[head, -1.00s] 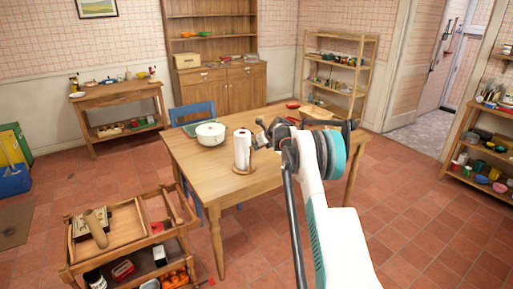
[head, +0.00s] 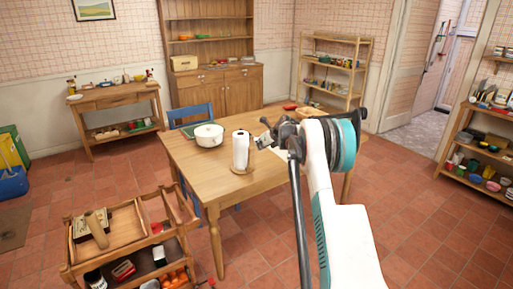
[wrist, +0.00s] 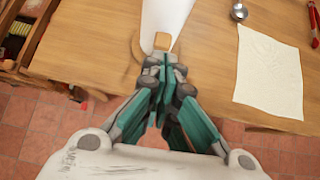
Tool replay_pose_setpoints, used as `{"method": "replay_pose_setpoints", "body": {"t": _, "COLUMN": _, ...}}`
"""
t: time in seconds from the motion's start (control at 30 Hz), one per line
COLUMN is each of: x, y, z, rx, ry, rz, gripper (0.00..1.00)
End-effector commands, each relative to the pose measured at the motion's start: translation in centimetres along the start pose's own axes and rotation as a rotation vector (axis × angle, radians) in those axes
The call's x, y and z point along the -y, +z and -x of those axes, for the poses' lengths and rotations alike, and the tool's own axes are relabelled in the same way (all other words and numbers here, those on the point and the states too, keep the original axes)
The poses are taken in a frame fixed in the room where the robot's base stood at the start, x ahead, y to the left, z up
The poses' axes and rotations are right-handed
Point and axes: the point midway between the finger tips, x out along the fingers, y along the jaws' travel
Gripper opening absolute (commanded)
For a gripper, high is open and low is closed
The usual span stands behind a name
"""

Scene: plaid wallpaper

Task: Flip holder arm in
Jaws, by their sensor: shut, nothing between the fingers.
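A white paper roll (head: 240,148) stands upright on a round wooden holder base (head: 243,171) near the table's front edge. In the wrist view the roll (wrist: 165,14) is at the top, with the base (wrist: 137,47) partly showing beside it. A small wooden piece (wrist: 162,41), apparently part of the holder arm, shows in front of the roll. My gripper (wrist: 169,62) is shut and empty, its tips just below this piece in the picture; I cannot tell whether they touch. In the head view my gripper (head: 262,140) is just right of the roll.
The wooden table (head: 190,160) also bears a white pot (head: 209,135) left of the roll. A pale cloth or sheet (wrist: 269,70) and a metal utensil (wrist: 239,11) lie to the right. A wooden cart (head: 120,250) stands at the front left.

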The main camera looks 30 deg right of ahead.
Motion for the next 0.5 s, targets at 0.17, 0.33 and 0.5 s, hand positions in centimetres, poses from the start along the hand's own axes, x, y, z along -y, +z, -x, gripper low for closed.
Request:
{"method": "replay_pose_setpoints", "body": {"t": 0.17, "x": 0.0, "y": 1.8, "z": 3.7, "rx": -0.001, "ry": 0.0, "rz": 0.0, "gripper": 0.0}}
{"method": "replay_pose_setpoints", "body": {"t": 0.33, "x": 0.0, "y": 2.7, "z": 5.8, "rx": -0.001, "ry": 0.0, "rz": 0.001, "gripper": 0.0}}
{"method": "replay_pose_setpoints", "body": {"t": 0.5, "x": 0.1, "y": 3.1, "z": 6.7, "rx": -0.001, "ry": 0.0, "rz": 0.0, "gripper": 0.0}}
